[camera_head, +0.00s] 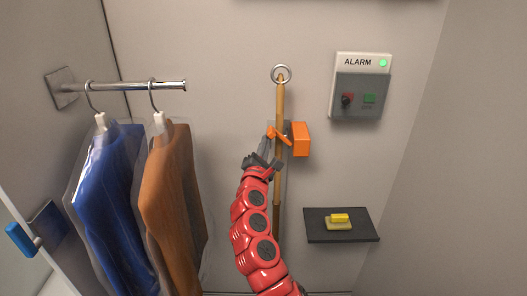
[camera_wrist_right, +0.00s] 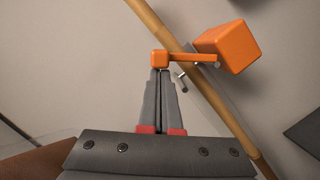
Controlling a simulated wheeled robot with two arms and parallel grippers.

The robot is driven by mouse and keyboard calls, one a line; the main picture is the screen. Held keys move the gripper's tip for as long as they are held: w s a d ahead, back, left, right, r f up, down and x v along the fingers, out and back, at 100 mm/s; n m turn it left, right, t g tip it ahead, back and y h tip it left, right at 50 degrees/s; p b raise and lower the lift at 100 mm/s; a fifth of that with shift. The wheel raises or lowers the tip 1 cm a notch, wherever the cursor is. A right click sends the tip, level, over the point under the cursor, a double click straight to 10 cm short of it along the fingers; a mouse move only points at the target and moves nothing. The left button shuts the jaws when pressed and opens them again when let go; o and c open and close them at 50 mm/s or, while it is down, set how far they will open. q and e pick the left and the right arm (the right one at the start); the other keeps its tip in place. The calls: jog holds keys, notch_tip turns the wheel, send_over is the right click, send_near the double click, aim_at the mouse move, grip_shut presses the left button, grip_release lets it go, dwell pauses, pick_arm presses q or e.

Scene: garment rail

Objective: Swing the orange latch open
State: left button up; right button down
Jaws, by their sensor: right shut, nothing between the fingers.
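The orange latch (camera_head: 279,135) crosses in front of a wooden pole (camera_head: 280,100) that stands against the wall. An orange block (camera_head: 301,139) sits just right of the pole. In the right wrist view, the latch (camera_wrist_right: 185,58) is a thin bar running from a small knob on the left towards the orange block (camera_wrist_right: 228,46). My right gripper (camera_head: 264,148) is shut and empty. In the wrist view its fingertips (camera_wrist_right: 160,73) are just below the latch's knob; I cannot tell whether they touch it. My left gripper is not in view.
A metal rail (camera_head: 130,86) on the left holds a blue garment (camera_head: 110,200) and a brown garment (camera_head: 173,195). An alarm panel (camera_head: 360,62) with a green light is at upper right. A dark shelf (camera_head: 350,233) bears a yellow object (camera_head: 339,219). The wall between is clear.

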aim_at(275, 133)
jog(key=m, duration=0.1)
jog(key=d+r+m, duration=0.1)
jog(key=m, duration=0.1)
jog(key=r+m+h, duration=0.1)
jog(key=shift+d+r+g+b, duration=0.15)
jog(key=shift+d+g+b, duration=0.1)
jog(key=shift+g+b, duration=0.15)
jog(key=m, duration=0.1)
jog(key=d+r+m, duration=0.1)
jog(key=m, duration=0.1)
jog(key=shift+d+g+b, duration=0.15)
jog(key=shift+g+b, duration=0.2)
jog(key=shift+g, duration=0.05)
jog(key=shift+r, duration=0.1)
